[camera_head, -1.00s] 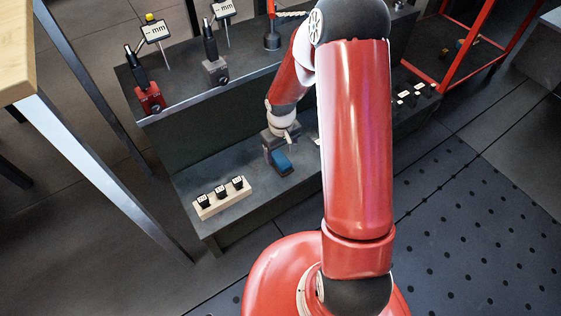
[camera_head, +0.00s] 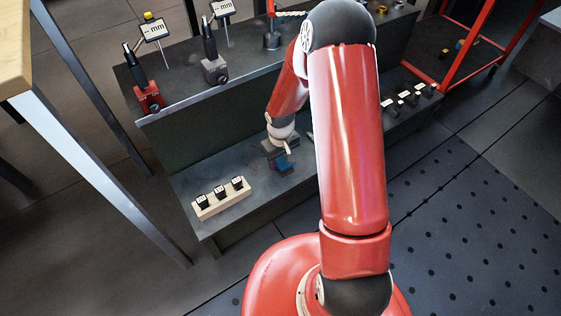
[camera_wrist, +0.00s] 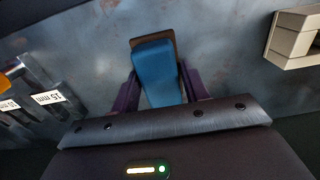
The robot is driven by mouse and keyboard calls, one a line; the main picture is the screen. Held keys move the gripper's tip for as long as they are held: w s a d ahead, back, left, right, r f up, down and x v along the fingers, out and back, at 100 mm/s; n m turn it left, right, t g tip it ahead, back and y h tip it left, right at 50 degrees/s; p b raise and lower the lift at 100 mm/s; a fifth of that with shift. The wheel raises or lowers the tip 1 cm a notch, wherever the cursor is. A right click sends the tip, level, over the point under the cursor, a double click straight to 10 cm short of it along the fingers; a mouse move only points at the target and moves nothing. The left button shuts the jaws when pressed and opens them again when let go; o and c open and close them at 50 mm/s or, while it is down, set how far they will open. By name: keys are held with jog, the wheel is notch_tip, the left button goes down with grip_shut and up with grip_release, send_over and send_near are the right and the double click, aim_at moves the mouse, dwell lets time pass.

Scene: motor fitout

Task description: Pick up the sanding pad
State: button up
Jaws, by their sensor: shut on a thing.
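The sanding pad (camera_wrist: 156,72) shows in the wrist view as a blue block with a brown far edge. It also shows in the head view as a small blue patch (camera_head: 285,164) under my gripper. My gripper (camera_wrist: 158,92) is shut on the pad, with one dark finger on each side of it. In the head view my gripper (camera_head: 280,158) is over the lower shelf of the dark bench. I cannot tell whether the pad touches the shelf. My arm hides part of the bench to the right.
A wooden block with several black pieces (camera_head: 220,198) lies left on the lower shelf (camera_head: 262,192). Magnetic stands, one red (camera_head: 149,98) and one grey (camera_head: 214,70), stand on the upper shelf. Labelled black blocks (camera_head: 408,98) lie at right. A table leg (camera_head: 100,165) is at left.

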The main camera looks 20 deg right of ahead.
aim_at(281, 159)
notch_tip(281, 159, up, 20)
jog(key=p, duration=0.3)
jog(key=shift+p, duration=0.35)
